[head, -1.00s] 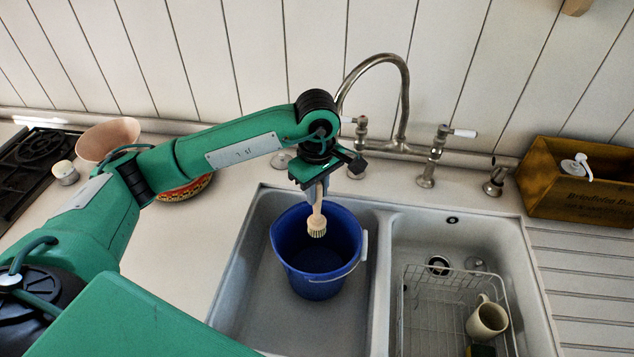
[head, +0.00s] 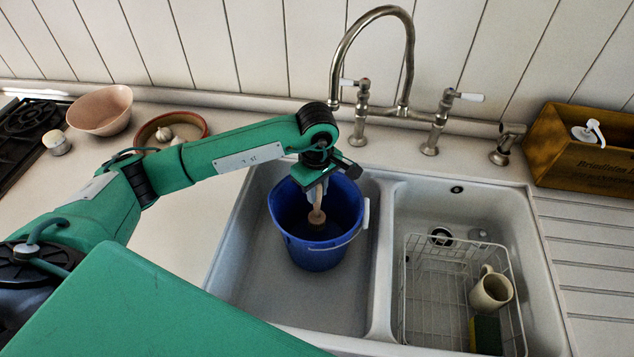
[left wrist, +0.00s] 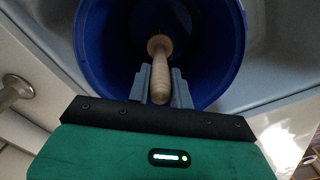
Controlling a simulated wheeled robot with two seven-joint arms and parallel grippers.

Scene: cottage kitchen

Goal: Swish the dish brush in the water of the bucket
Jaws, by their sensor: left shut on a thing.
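The blue bucket (head: 318,251) stands upright in the left sink basin. My left gripper (head: 318,186) is over the bucket's mouth, shut on the handle of the dish brush (head: 317,216). The brush hangs head down, its bristle head inside the bucket's mouth. In the left wrist view the pale wooden brush (left wrist: 160,72) sits between the two grey fingers of the gripper (left wrist: 160,88), with the bucket (left wrist: 105,50) around its head. The water surface is too dark to make out, so I cannot tell whether the bristles touch it. My right gripper is not in view.
The sink (head: 384,290) has a divider and a right basin holding a wire rack (head: 420,318) with a mug (head: 490,291). The tap (head: 408,72) rises behind. A wooden crate (head: 580,162) stands at right. Bowls (head: 102,112) and a hob lie at left.

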